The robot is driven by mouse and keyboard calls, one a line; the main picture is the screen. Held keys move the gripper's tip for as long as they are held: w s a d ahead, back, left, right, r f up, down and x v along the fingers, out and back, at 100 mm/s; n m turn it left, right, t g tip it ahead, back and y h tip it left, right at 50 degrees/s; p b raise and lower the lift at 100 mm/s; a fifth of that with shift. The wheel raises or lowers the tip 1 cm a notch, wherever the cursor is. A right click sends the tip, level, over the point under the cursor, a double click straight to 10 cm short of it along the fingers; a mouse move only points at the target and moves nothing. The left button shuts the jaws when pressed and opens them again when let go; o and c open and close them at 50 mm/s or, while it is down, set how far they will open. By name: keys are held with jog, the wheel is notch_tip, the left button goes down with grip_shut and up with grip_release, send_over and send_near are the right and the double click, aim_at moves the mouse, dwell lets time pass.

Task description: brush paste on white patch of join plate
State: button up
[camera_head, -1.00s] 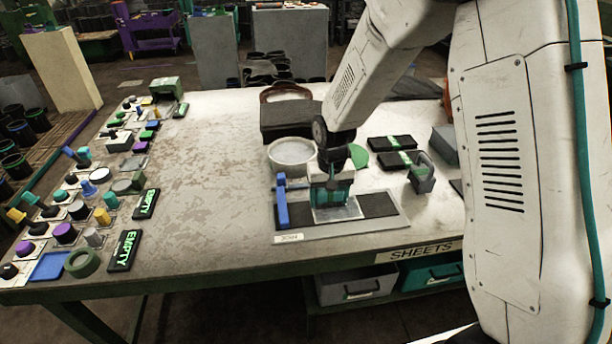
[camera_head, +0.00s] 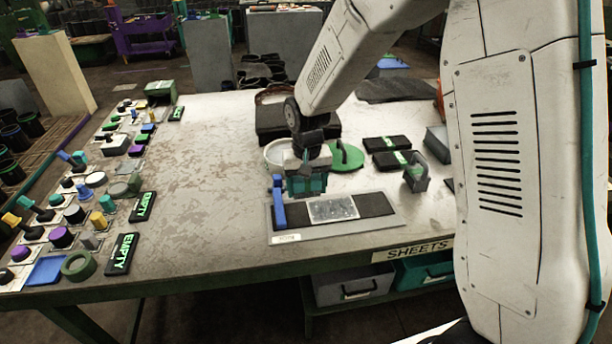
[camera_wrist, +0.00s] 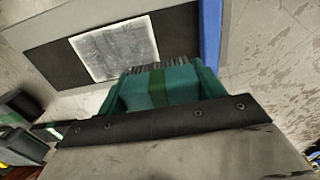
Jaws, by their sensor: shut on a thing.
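The join plate (camera_head: 375,222) lies near the table's front edge, with a dark strip (camera_head: 376,204) across it. The white patch (camera_head: 333,209) on the strip shows mottled grey smears; it also shows in the wrist view (camera_wrist: 115,48). A blue upright bar (camera_head: 279,205) stands at the strip's left end. My gripper (camera_head: 306,186) has teal fingers and is shut on a brush, whose dark bristles (camera_wrist: 158,69) show past the fingers in the wrist view. It is held above the plate's back left, off the patch. A white round tub (camera_head: 273,155) is partly hidden behind my gripper.
A green lid-like disc (camera_head: 346,157) lies right of the tub. Two black boxes (camera_head: 388,143) and a grey holder (camera_head: 416,173) stand farther right. A black case (camera_head: 268,122) is behind. Many small parts and EMPTY signs (camera_head: 122,253) line the left; the table's middle left is clear.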

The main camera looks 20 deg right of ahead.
jog(key=shift+r, duration=1.7)
